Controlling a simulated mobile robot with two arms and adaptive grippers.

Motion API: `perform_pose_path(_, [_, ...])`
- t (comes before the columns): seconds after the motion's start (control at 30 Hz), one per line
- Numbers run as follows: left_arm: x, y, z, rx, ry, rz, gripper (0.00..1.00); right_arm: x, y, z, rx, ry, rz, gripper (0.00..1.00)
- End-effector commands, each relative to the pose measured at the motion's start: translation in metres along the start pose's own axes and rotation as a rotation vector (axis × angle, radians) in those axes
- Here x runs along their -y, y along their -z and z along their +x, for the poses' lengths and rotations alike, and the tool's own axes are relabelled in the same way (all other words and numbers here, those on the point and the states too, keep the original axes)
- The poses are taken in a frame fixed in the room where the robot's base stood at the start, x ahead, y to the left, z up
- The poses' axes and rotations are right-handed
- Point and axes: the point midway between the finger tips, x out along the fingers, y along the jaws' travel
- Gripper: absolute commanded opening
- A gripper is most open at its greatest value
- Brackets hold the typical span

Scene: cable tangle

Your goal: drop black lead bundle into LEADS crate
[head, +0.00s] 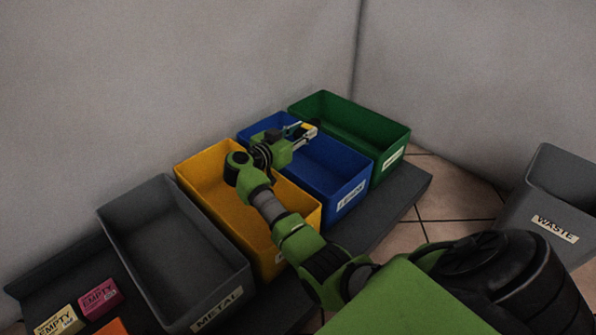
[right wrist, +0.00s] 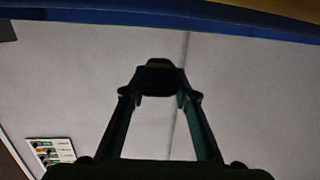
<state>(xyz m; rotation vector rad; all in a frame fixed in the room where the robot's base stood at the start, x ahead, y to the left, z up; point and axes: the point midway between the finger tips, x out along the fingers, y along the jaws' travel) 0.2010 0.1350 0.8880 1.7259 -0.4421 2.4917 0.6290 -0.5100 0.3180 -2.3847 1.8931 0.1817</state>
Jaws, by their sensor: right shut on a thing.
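The blue crate (head: 346,172) stands between the yellow and green crates; its front label is small but appears to read LEADS. My right gripper (head: 305,130) is above the blue crate, within its outline in the head view. In the right wrist view, my right gripper (right wrist: 160,90) is shut on a small dark thing, apparently the black lead bundle (right wrist: 160,76), held between the fingertips. In the head view the bundle is too small and dark to make out clearly. My left gripper is not in view.
A yellow crate (head: 205,185), a grey METAL crate (head: 120,235) and a green crate (head: 385,135) stand in the same row. A grey WASTE bin (head: 530,205) is at the right. Small EMPTY boxes (head: 100,298) lie front left. Grey walls rise behind.

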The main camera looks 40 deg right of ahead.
Motion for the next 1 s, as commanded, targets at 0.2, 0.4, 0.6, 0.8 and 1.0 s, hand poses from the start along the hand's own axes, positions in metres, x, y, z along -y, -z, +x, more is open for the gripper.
perform_pose_path(0.2, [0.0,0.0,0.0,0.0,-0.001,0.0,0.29,0.0,0.001,0.0,-0.001,0.0,0.001,0.04])
perform_pose_path(0.4, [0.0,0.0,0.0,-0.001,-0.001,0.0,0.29,0.0,0.001,0.0,-0.001,0.0,0.0,0.47])
perform_pose_path(0.6, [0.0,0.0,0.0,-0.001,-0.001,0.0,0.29,0.0,0.0,0.0,0.0,0.0,0.0,0.47])
perform_pose_path(0.8, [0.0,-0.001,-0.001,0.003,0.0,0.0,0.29,0.001,-0.001,-0.01,0.003,0.003,0.0,0.47])
perform_pose_path(1.0, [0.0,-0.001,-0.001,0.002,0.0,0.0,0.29,0.002,-0.002,-0.048,0.005,0.005,0.002,0.47])
